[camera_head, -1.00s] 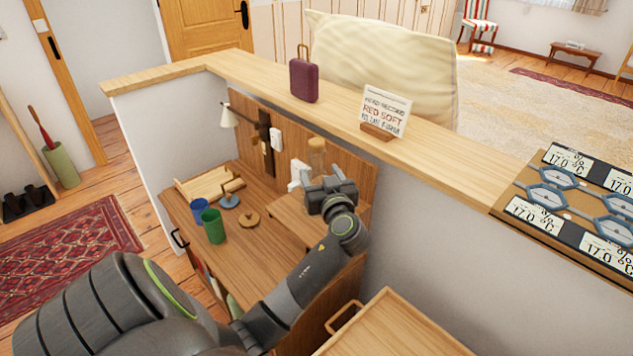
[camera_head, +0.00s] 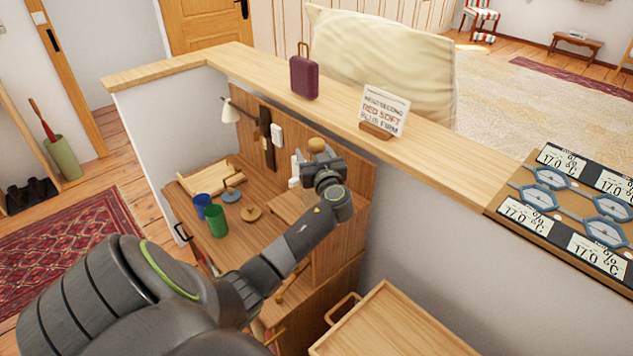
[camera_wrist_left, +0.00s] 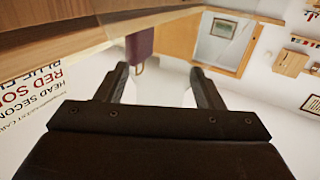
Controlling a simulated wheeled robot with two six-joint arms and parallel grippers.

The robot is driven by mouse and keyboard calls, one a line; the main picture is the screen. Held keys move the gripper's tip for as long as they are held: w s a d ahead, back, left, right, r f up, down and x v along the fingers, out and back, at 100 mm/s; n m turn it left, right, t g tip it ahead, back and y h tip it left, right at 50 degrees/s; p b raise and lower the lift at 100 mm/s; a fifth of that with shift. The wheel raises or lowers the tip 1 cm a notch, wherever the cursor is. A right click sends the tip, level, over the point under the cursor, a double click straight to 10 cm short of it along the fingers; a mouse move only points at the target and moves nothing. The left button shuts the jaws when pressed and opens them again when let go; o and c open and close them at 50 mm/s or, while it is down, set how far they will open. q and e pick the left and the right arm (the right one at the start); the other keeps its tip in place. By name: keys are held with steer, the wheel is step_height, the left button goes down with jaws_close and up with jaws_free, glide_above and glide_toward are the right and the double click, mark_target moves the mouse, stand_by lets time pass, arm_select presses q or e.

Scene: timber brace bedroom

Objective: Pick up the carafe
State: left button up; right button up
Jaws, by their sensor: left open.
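The carafe, with its cork-coloured top (camera_head: 317,145), stands at the back of the wooden desk (camera_head: 215,250) near the back panel. In the head view only its top clearly shows; my left gripper hides the body. My left gripper (camera_head: 318,163) is directly in front of the carafe in that view. Its fingers (camera_wrist_left: 163,82) are spread apart in the left wrist view, whose picture is upside down. A pale patch shows between them; I cannot tell whether it is the carafe. Contact cannot be told. My right gripper is in neither view.
A ledge above the desk holds a purple suitcase (camera_head: 304,76) and a small sign (camera_head: 384,107). Blue (camera_head: 202,204) and green (camera_head: 217,221) cups stand on the desk left of my arm, near a wooden disc (camera_head: 251,214). A lamp (camera_head: 231,111) juts from the back panel.

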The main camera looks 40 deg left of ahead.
arm_select(q)
steer(key=shift+c, duration=0.2)
jaws_close()
steer(key=shift+r, duration=0.1)
stand_by(0.4)
steer(key=shift+w+r, duration=0.1)
